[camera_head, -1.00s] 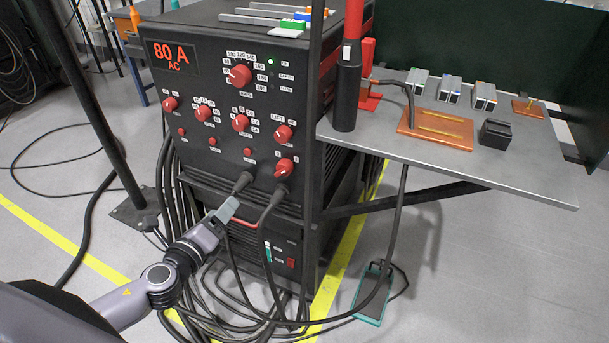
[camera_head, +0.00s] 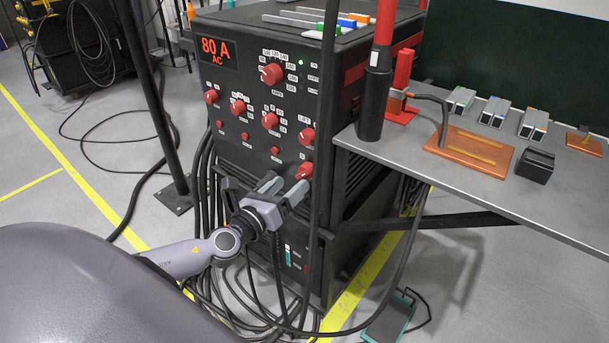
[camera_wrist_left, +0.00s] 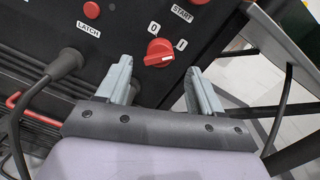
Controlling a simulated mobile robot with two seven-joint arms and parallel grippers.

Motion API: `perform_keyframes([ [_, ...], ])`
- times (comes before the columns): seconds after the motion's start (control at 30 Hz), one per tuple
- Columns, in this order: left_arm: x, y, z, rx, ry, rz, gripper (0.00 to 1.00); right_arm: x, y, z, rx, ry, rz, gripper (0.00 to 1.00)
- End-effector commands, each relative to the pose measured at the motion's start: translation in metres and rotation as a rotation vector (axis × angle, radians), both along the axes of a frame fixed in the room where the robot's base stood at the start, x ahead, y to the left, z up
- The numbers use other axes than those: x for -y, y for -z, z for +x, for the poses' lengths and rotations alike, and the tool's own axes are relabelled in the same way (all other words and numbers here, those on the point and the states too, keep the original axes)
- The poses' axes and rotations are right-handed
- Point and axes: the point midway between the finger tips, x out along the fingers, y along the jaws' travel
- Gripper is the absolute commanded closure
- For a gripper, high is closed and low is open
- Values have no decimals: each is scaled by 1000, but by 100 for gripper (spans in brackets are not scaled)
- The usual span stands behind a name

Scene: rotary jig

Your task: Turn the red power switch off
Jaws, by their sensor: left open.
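The red power switch (camera_wrist_left: 160,50) is a round red knob with a white mark, between the labels 0 and I, in the left wrist view. In the head view the switch (camera_head: 305,170) is the lowest red knob at the right of the black machine's front. My left gripper (camera_head: 284,185) is open just in front of and below it. In the left wrist view the two grey fingers of the gripper (camera_wrist_left: 159,65) stand apart, one on each side below the knob, with nothing between them. I cannot tell whether they touch it. My right gripper is not in view.
The black machine (camera_head: 235,110) carries other red knobs and buttons, including the LATCH button (camera_wrist_left: 91,10). A black cable plug (camera_wrist_left: 66,62) is left of my fingers. A dark post and a grey shelf (camera_head: 400,160) stand to the right. Cables hang below.

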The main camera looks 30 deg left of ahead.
Motion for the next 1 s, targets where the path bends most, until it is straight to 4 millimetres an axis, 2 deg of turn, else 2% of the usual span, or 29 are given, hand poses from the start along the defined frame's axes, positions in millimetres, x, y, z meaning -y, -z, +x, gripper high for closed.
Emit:
perform_keyframes([
  [0.2, 1, -1, 29, 2, -1, -4, 34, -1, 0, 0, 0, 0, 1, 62],
  [0.4, 1, -1, 48, 1, 0, -3, 34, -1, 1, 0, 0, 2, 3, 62],
  [0.83, 1, 0, 56, -1, 0, -3, 34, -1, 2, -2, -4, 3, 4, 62],
  [0.87, 1, 0, 56, -1, 0, -3, 37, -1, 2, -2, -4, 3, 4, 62],
  [1.0, 2, 0, 56, -1, 1, -4, 82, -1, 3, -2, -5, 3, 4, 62],
])
